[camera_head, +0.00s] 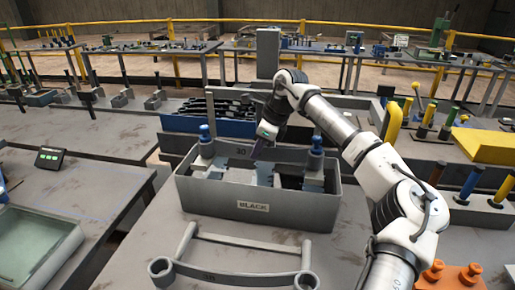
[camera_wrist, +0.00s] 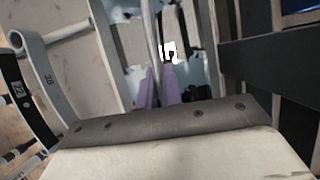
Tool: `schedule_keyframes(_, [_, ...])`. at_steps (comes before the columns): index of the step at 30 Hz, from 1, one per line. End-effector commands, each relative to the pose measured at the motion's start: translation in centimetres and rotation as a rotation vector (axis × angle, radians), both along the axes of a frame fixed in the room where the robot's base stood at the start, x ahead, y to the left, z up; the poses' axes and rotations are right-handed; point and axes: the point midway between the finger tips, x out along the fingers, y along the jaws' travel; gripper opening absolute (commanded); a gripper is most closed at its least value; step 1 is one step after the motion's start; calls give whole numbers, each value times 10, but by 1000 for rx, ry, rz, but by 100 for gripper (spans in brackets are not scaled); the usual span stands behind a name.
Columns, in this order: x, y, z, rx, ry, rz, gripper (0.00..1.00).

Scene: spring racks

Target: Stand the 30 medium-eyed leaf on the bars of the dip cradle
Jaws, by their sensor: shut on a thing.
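The leaf marked 30 (camera_head: 238,151) is a long grey curved strip. It spans the grey tank labelled BLACK (camera_head: 253,206) from side to side at about rim height. My gripper (camera_head: 258,147) is shut on its middle from above. In the wrist view my purple fingers (camera_wrist: 161,90) close on the leaf's thin edge (camera_wrist: 152,38). Blue-topped posts (camera_head: 205,141) (camera_head: 316,150) stand at the tank's two ends, beside the leaf's ends. The cradle bars are mostly hidden, and I cannot tell whether the leaf touches them.
A blue bin of dark leaves (camera_head: 180,126) stands behind. A glass-topped tray (camera_head: 35,245) is at left; coloured posts (camera_head: 468,184) and an orange block (camera_head: 452,276) are at right.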

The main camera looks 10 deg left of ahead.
Motion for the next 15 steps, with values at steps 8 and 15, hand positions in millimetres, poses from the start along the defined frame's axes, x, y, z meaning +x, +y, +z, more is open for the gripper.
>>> schedule_keyframes(8, [0, 0, 0, 3, -3, 0, 23])
schedule_keyframes(15, [0, 0, -1, 1, -1, 0, 32])
